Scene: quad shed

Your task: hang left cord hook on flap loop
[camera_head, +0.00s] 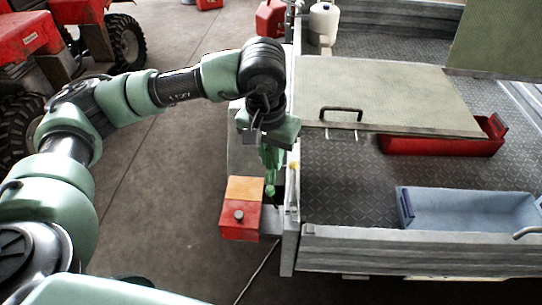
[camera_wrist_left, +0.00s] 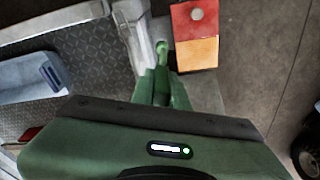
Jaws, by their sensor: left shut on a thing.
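My left gripper (camera_head: 272,155) points down beside the front left corner of the trailer bed. It is shut on a small green piece with a rounded end (camera_head: 270,191), which also shows between the fingers in the left wrist view (camera_wrist_left: 162,48). I cannot tell for sure whether this is the left cord hook. A pale olive flap-like board (camera_head: 390,90) with a black handle lies over the bed. I cannot make out the flap loop. My right gripper is not in view.
A red and orange box (camera_head: 240,215) stands close to the left gripper. A blue-grey tray (camera_head: 465,210) and a red tray (camera_head: 440,146) sit on the bed.

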